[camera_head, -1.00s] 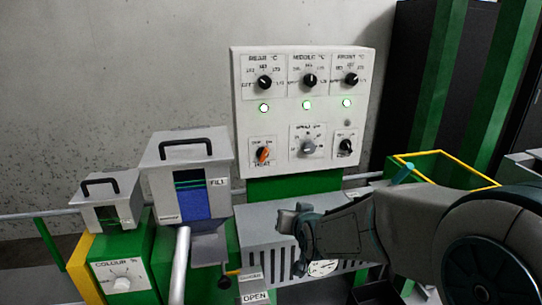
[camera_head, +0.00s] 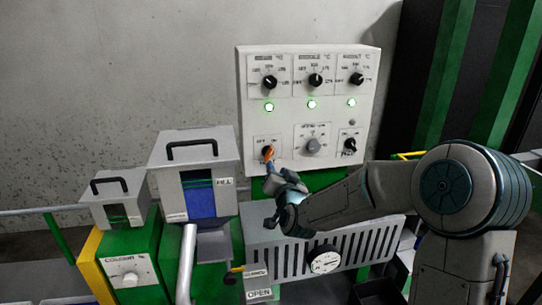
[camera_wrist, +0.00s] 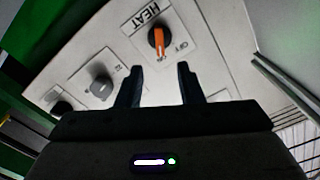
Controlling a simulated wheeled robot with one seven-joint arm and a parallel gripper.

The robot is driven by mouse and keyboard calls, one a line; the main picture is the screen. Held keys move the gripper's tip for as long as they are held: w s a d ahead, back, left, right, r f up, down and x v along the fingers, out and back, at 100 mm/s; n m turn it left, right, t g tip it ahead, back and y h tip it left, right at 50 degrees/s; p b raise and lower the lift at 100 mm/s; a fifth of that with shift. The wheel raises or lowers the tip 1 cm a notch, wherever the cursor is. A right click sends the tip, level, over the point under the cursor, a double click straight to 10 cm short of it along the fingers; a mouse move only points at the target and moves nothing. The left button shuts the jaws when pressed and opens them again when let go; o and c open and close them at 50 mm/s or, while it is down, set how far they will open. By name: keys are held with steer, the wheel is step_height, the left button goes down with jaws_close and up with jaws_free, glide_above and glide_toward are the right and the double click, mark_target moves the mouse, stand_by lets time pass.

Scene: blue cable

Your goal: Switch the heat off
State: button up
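The heat switch is an orange-and-black rotary knob at the lower left of the white control panel (camera_head: 330,115). In the wrist view the orange knob (camera_wrist: 157,40) sits on a plate marked HEAT and OFF, its orange bar pointing at the other mark, which looks like ON. My gripper (camera_wrist: 158,80) is open, its two dark fingers apart on either side of the space just short of the knob. In the head view my gripper (camera_head: 272,170) is right below the knob and partly covers its plate. I cannot see any contact with the knob.
Three black dials and three lit green lamps (camera_head: 311,104) are above on the panel. A grey knob (camera_head: 312,146) and a black switch (camera_head: 349,146) are to the right of the heat knob. A grey hopper (camera_head: 193,165) stands left.

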mark_target(270, 155)
steer(key=p+x, duration=0.2)
steer(key=x, duration=0.6)
steer(key=shift+w+a+f, duration=0.1)
steer(key=shift+w, duration=0.2)
jaws_close()
